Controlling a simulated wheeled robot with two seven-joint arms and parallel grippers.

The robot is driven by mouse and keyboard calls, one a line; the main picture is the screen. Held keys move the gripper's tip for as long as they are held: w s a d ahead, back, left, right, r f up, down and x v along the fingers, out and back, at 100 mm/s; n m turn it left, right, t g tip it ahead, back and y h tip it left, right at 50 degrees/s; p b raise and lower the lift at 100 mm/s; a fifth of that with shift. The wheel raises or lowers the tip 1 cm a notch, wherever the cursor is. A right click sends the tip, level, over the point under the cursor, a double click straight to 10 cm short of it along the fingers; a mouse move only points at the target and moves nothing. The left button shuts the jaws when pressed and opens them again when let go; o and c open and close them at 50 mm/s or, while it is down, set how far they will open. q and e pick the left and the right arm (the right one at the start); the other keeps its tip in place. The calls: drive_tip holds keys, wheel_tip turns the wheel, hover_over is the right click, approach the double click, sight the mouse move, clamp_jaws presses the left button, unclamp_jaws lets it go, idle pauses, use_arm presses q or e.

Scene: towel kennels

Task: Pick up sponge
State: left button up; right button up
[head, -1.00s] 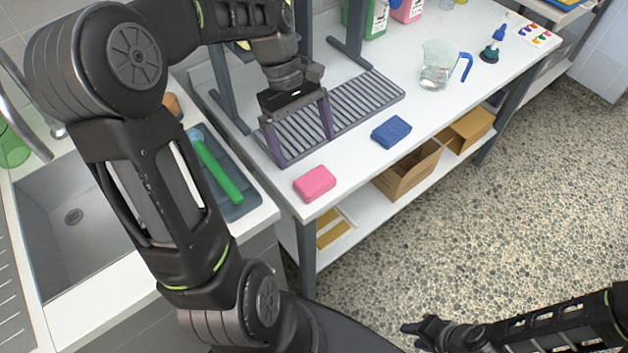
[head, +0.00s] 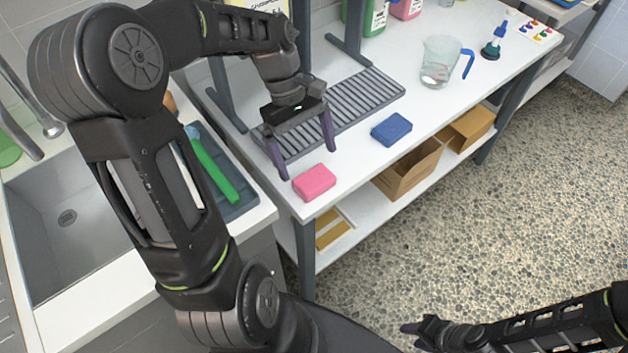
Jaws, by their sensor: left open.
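A pink sponge (head: 314,183) lies flat on the white table near its front left corner. A blue sponge (head: 391,130) lies further right on the same table. My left gripper (head: 307,164) points down, open and empty, just behind the pink sponge. Its left fingertip is near the pink sponge's back left corner; I cannot tell whether it touches. My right gripper (head: 420,330) is low at the bottom right, over the floor, away from the table. Its fingers are too small and dark to read.
A grey slatted rack (head: 365,97) lies behind the sponges, beside dark uprights. A glass beaker (head: 437,62) with a blue handle stands to the right. A sink (head: 70,240) and a tray (head: 232,205) with a green-handled tool are at left. The table between the sponges is clear.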

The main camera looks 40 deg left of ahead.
sight(314, 178)
use_arm(q)
drive_tip(key=shift+x, duration=2.65)
drive_tip(key=c, duration=1.3)
